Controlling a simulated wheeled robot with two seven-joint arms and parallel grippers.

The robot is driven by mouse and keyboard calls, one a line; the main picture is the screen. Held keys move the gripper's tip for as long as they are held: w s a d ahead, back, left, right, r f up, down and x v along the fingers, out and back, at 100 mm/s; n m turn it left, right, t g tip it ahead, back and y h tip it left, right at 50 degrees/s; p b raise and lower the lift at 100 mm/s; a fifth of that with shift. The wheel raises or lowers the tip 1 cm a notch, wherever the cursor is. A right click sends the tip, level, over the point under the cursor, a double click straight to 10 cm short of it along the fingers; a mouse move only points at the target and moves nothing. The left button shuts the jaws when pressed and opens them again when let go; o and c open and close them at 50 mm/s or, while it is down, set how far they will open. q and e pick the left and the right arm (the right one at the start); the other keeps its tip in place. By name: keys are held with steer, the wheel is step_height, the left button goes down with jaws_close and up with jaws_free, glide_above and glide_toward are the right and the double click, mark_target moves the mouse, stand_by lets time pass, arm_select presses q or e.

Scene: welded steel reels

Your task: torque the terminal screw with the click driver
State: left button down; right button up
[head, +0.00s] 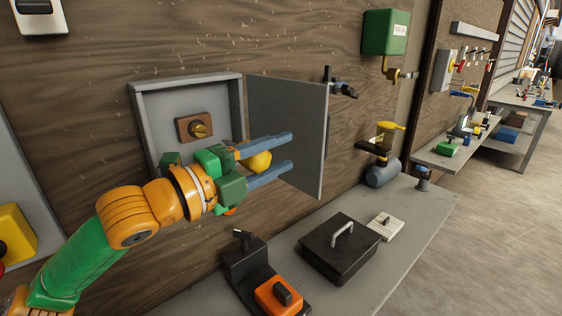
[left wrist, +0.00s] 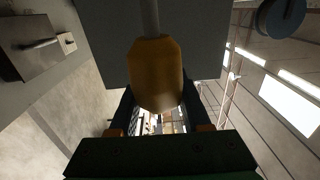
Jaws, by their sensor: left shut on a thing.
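The terminal screw (head: 200,129) is a brass-coloured head on a brown block (head: 183,130). It sits inside a grey wall box (head: 150,110), whose grey door (head: 290,120) stands open to the right. My left gripper (head: 289,150) is in front of the box, its fingers pointing right towards the door. It is shut on the yellow handle of the click driver (head: 259,163). In the left wrist view the driver (left wrist: 156,75) lies between the fingers, with its grey shaft (left wrist: 151,17) running up out of the frame. The driver's tip is hidden. My right gripper is not in view.
Below, a grey bench (head: 405,240) holds a black lidded box (head: 340,255), a small pale block (head: 386,228) and a black stand with an orange part (head: 280,296). A green box (head: 385,32) hangs at upper right. The open door stands close to my fingertips.

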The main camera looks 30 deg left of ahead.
mark_target(267, 158)
arm_select(q)
steer(key=s, duration=0.1)
steer(key=s+r, duration=0.1)
steer(key=s, duration=0.1)
steer(key=shift+a+f, duration=0.15)
steer(key=w+a, duration=0.1)
steer(key=w+a+b, duration=0.1)
steer(key=w+a, duration=0.1)
steer(key=shift+w+a+f, duration=0.2)
steer(key=shift+a+f, duration=0.1)
steer(key=shift+s+a+r, duration=0.2)
steer(key=shift+a+r, duration=0.05)
steer(key=shift+a, duration=0.35)
steer(key=shift+w+d+f, duration=0.1)
steer(key=shift+w, duration=0.3)
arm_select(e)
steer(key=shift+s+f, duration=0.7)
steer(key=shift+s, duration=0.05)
arm_select(q)
steer(key=shift+s, duration=0.3)
